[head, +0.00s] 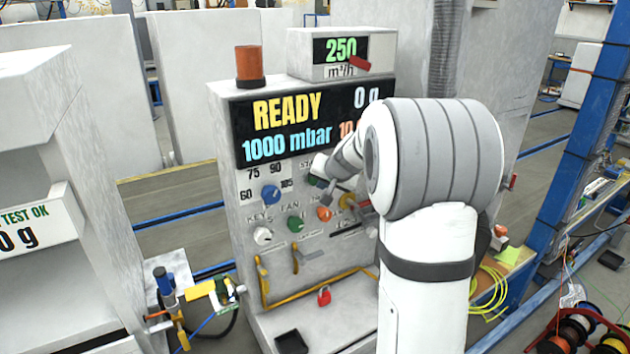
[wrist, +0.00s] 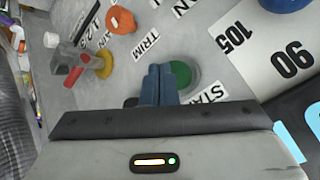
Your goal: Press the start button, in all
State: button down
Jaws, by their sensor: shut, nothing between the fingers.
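The charging station panel (head: 240,200) faces me in the head view, its display (head: 290,120) reading READY, 0 g and 1000 mbar; the rest is partly hidden by my arm. The green start button (wrist: 181,75) lies beside a partly covered START label (wrist: 205,97) in the wrist view. My gripper (wrist: 159,72) is shut and empty, its blue fingertips overlapping the left part of the button. I cannot tell whether they touch it. In the head view my gripper (head: 322,180) is at the panel just below the display and mostly covers the button.
Around the button are a blue knob (head: 270,194), an orange knob (head: 324,213), a green knob (head: 295,222), a white knob (head: 262,235) and a red handle on a yellow base (wrist: 103,64). An orange beacon (head: 249,63) tops the station.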

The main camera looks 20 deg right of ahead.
jog(key=shift+w, duration=0.2)
jog(key=shift+w+a, duration=0.1)
jog(key=shift+w, duration=0.15)
jog(key=shift+w+a, duration=0.1)
jog(key=shift+w, duration=0.35)
dwell(0.6)
jog(key=shift+s, duration=0.15)
jog(key=shift+s+d+b, duration=0.2)
jog(key=shift+s+b, duration=0.45)
jog(key=shift+s, duration=0.05)
jog(key=shift+s+d+b, duration=0.25)
jog(key=shift+s+b, duration=0.65)
jog(key=shift+s, duration=0.35)
jog(key=shift+s+d+b, duration=0.2)
jog(key=shift+s+b, duration=0.7)
jog(key=shift+s, duration=0.35)
